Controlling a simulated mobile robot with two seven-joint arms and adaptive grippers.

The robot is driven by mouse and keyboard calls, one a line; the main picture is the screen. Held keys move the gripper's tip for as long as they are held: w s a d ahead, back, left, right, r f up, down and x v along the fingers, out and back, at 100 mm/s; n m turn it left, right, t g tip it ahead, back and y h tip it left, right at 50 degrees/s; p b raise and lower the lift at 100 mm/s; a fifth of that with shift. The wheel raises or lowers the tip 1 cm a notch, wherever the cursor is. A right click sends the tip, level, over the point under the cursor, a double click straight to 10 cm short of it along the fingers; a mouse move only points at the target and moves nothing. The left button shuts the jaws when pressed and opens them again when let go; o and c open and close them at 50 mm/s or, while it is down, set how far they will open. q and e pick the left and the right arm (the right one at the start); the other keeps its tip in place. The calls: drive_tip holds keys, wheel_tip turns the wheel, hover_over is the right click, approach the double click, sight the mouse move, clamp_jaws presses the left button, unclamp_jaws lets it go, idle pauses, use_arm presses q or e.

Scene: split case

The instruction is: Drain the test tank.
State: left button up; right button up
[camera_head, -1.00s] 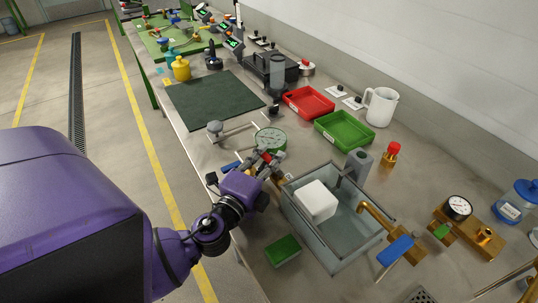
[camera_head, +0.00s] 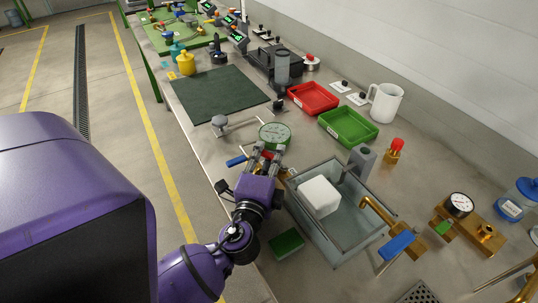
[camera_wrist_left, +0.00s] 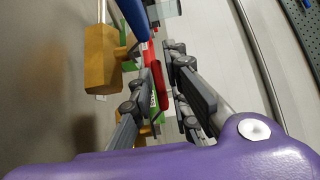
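The clear test tank (camera_head: 335,252) stands on the bench with a white block (camera_head: 318,196) inside. A brass valve with a blue lever (camera_head: 397,246) is at its right side. My left gripper (camera_head: 268,151) is beside the tank's far left corner, just in front of a round green-faced gauge (camera_head: 274,135). In the left wrist view its fingers (camera_wrist_left: 168,75) are apart, with a red part (camera_wrist_left: 158,75) between them; contact cannot be told. A second blue lever (camera_head: 237,161) lies left of the gripper; a blue bar (camera_wrist_left: 134,18) and brass block (camera_wrist_left: 101,58) show in the wrist view. My right gripper is not visible.
A green sponge-like block (camera_head: 286,243) lies near the bench's front edge. Red (camera_head: 314,98) and green (camera_head: 347,127) trays, a white mug (camera_head: 385,103) and a red-topped brass fitting (camera_head: 395,150) stand behind. A dark mat (camera_head: 220,93) lies on the left.

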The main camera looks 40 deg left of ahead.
use_arm(q)
drive_tip(key=v, duration=1.2)
